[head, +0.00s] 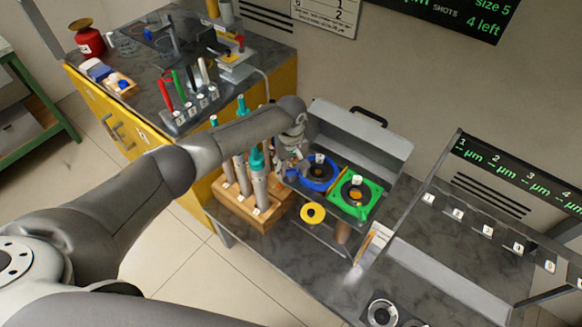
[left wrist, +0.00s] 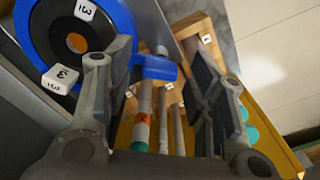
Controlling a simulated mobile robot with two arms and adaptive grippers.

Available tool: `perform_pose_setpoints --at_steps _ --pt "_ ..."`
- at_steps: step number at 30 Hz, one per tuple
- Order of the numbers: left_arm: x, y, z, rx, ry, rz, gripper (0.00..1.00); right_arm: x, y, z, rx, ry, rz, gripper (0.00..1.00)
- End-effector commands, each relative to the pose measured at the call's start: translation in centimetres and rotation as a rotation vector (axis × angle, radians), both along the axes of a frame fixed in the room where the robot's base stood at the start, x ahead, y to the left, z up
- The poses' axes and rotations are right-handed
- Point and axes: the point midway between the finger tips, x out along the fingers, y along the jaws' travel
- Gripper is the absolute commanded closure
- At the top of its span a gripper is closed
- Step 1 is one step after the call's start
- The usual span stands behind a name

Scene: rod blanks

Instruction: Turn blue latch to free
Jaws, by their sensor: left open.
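The blue ring (head: 320,172) with a dark centre sits in an open grey case, left of a green square fixture (head: 356,193). In the left wrist view the blue ring (left wrist: 40,12) fills the upper left, and its blue latch tab (left wrist: 155,68) sticks out to the right. My left gripper (left wrist: 158,48) is open, with one finger on each side of the tab. I cannot tell whether either finger touches it. In the head view my left gripper (head: 290,160) is at the left edge of the blue ring, partly hidden by its own arm. My right gripper is not in view.
A wooden rack (head: 236,207) with several upright rods stands close to the left of the case. A yellow disc (head: 312,213) shows in front of the case. A white cube (left wrist: 60,79) marked 3 is on the blue ring. A slanted frame (head: 428,190) stands to the right.

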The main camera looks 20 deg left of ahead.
Motion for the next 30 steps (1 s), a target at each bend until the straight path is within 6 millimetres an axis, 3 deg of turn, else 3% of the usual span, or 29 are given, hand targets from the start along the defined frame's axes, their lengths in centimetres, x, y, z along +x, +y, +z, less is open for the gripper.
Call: perform_pose_setpoints --at_steps 4,15,23,30 --pt "0.0 0.0 0.0 0.000 0.000 0.000 0.50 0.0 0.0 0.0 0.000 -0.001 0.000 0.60" --pt "0.0 0.0 0.0 0.000 0.000 0.000 0.95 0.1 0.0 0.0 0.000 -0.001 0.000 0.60" --pt "0.0 0.0 0.1 0.000 0.000 -0.030 0.95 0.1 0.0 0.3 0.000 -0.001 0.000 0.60" --pt "-0.1 -0.1 0.2 0.000 0.002 -0.155 0.95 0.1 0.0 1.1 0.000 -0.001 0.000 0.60"
